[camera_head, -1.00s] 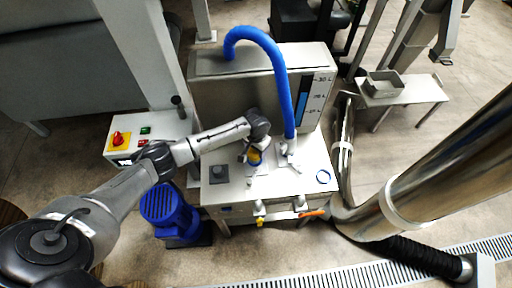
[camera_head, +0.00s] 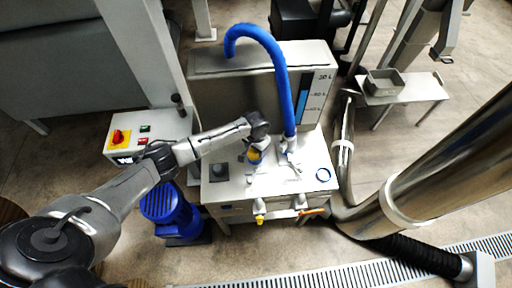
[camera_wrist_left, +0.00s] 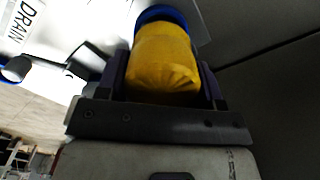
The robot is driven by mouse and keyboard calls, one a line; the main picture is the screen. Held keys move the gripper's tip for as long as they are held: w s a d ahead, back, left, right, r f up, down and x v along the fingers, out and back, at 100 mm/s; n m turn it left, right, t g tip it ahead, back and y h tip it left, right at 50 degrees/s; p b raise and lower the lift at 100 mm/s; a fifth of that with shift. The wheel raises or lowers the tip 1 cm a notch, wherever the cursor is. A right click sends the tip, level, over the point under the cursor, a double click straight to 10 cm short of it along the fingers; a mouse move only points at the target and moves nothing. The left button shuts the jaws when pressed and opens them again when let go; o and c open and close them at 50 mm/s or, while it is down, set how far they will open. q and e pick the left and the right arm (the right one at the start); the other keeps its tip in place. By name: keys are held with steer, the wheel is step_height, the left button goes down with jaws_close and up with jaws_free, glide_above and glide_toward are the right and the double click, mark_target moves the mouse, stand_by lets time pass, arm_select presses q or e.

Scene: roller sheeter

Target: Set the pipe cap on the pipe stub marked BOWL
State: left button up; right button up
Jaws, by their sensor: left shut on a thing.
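My left gripper (camera_head: 255,148) is over the top of the metal cabinet (camera_head: 232,195) and shut on a yellow rounded piece (camera_head: 254,156), which looks like the pipe cap. In the left wrist view the yellow piece (camera_wrist_left: 165,62) sits between the two dark fingers, with a blue band (camera_wrist_left: 160,14) at its far end. I cannot tell whether it touches a stub. A label reading DRAIN (camera_wrist_left: 20,22) shows at the upper left of that view. No BOWL marking is readable, so I cannot tell which stub bears it. My right gripper is not seen.
A blue hose (camera_head: 275,62) arches down to a white fitting (camera_head: 289,146) just right of my gripper. A dark square block (camera_head: 219,172) stands at the left. Valve handles (camera_head: 312,212) stick out at the front.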

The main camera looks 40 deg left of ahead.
arm_select(q)
steer(key=shift+d+f, duration=0.1)
steer(key=shift+f, duration=0.4)
steer(key=shift+f, duration=0.4)
stand_by(0.7)
steer(key=o, duration=1)
step_height(320, 180, up, 14)
steer(key=shift+f+p, duration=0.1)
steer(key=shift+p, duration=0.65)
